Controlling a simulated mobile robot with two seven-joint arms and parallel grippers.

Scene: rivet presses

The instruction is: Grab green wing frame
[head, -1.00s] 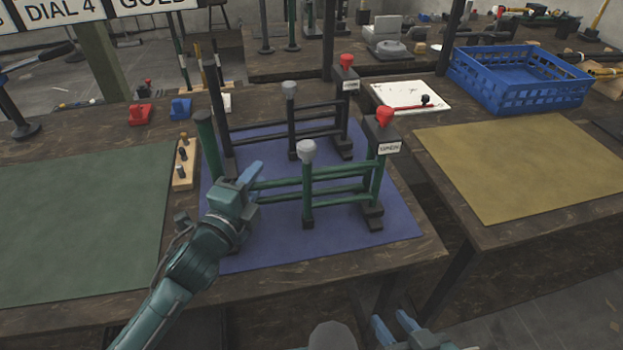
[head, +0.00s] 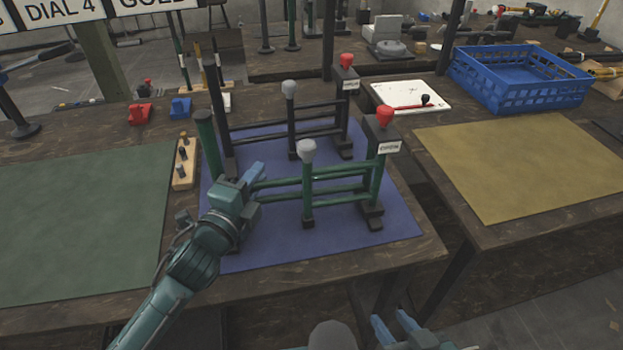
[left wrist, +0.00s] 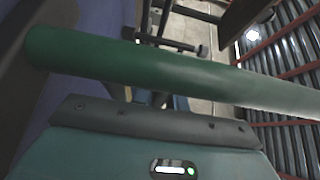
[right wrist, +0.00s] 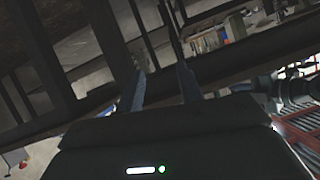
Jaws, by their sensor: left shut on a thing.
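The green wing frame (head: 340,172) stands on the blue mat (head: 290,243), with green rails, a grey knob on a middle post and a red knob with a label at its right end. My left gripper (head: 250,180) is at the frame's left end, shut on the frame by its green part.
A black frame (head: 290,125) of like shape stands just behind the green one. A blue crate (head: 540,100) and a yellow mat (head: 520,165) are on the right table. A wooden peg block (head: 183,178) lies left of the blue mat. The green mat (head: 80,220) is bare.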

